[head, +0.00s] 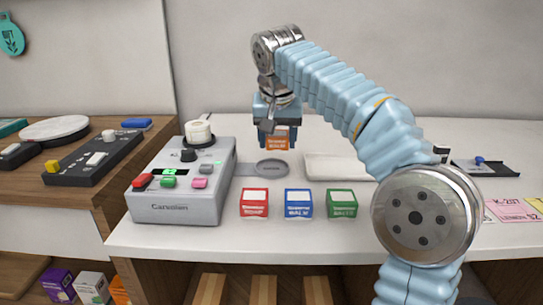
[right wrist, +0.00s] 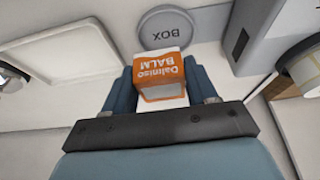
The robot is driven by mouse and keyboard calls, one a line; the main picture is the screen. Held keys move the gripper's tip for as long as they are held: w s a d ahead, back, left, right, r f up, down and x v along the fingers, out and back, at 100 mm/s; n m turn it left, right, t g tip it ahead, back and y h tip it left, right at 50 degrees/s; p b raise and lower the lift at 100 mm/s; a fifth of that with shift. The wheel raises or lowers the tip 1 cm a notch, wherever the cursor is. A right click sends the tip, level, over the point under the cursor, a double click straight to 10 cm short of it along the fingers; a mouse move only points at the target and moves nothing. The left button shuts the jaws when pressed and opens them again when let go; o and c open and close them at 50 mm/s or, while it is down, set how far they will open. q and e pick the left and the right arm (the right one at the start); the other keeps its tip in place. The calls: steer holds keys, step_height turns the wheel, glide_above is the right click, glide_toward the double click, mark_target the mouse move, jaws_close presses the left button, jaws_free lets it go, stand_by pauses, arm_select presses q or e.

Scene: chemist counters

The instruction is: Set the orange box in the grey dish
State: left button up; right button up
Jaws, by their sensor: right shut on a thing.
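The orange box (head: 279,138) is between the fingers of my right gripper (head: 277,134), which is shut on it and holds it up above the counter. In the right wrist view the orange box (right wrist: 160,70) shows its orange label and white faces between the blue fingers. The grey dish (head: 271,168) is a small round dish on the white counter, just below the box in the head view. In the right wrist view the grey dish (right wrist: 170,28) lies beyond the box, apart from it, and looks empty. My left gripper is not in view.
Red (head: 254,203), blue (head: 298,203) and green (head: 341,203) boxes stand in a row in front of the dish.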

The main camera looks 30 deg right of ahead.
mark_target(271, 152)
steer(key=f, duration=0.1)
steer(key=w+f, duration=0.1)
steer(key=f+b, duration=0.1)
steer(key=f, duration=0.1)
steer(key=shift+w+a+f, duration=0.1)
steer(key=shift+w+a, duration=0.15)
steer(key=shift+a, duration=0.1)
steer(key=shift+f, duration=0.4)
steer(key=o, duration=1.2)
steer(key=shift+c, duration=0.2)
steer(key=p+v, duration=0.1)
steer(key=v, duration=1)
steer(key=shift+r, duration=0.2)
steer(key=shift+s+a+r, duration=0.1)
steer(key=shift+s+r, duration=0.05)
steer(key=shift+r, duration=0.2)
